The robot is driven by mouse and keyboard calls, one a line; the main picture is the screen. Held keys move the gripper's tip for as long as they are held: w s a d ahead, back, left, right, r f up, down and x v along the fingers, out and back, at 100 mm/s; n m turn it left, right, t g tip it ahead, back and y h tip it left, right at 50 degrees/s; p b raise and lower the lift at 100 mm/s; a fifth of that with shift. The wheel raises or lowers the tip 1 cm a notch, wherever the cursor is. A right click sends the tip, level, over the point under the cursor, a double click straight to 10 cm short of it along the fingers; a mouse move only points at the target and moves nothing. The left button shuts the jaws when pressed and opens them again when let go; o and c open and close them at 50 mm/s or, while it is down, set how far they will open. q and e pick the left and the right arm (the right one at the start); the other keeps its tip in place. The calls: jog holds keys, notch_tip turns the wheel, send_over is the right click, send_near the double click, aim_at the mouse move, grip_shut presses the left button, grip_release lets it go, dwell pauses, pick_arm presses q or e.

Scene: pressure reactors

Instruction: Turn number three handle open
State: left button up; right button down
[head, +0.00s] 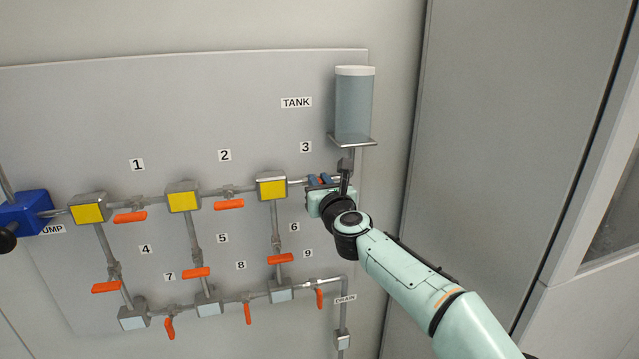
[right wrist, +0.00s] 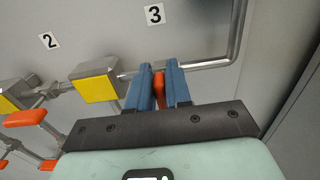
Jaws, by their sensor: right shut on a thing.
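The number three label (head: 306,147) is on the panel below the tank, and it also shows in the right wrist view (right wrist: 154,15). Below it, my right gripper (head: 320,181) is at the pipe. In the right wrist view its two blue fingers (right wrist: 160,90) are closed around the orange number three handle (right wrist: 160,88), which points towards the gripper between them. In the head view the gripper hides most of this handle. My left gripper is not in view.
Yellow-faced blocks (head: 272,188) join the pipes left of my right gripper. Other orange handles, such as number two's (head: 229,204), lie further left and below. The tank (head: 354,104) stands above the gripper. A grey cabinet (head: 500,130) is to the right.

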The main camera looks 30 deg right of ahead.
jog(key=n, duration=0.4)
jog(key=a+f+n+p, duration=0.1)
jog(key=n, duration=0.4)
jog(key=a+n, duration=0.1)
jog(key=n, duration=0.3)
jog(key=shift+w+a+f+n, duration=0.1)
jog(key=shift+w+f+n, duration=0.1)
jog(key=shift+w+n, duration=0.1)
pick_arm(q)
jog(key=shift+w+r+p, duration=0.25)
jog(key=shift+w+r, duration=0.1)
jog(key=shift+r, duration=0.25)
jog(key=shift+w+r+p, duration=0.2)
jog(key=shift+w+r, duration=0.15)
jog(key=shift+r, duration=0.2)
pick_arm(e)
jog(key=shift+f+n, duration=0.25)
jog(key=shift+n, duration=0.8)
jog(key=shift+f+n, duration=0.2)
jog(key=shift+n, duration=0.85)
jog(key=c, duration=1.1)
grip_release()
jog(key=shift+c, duration=0.2)
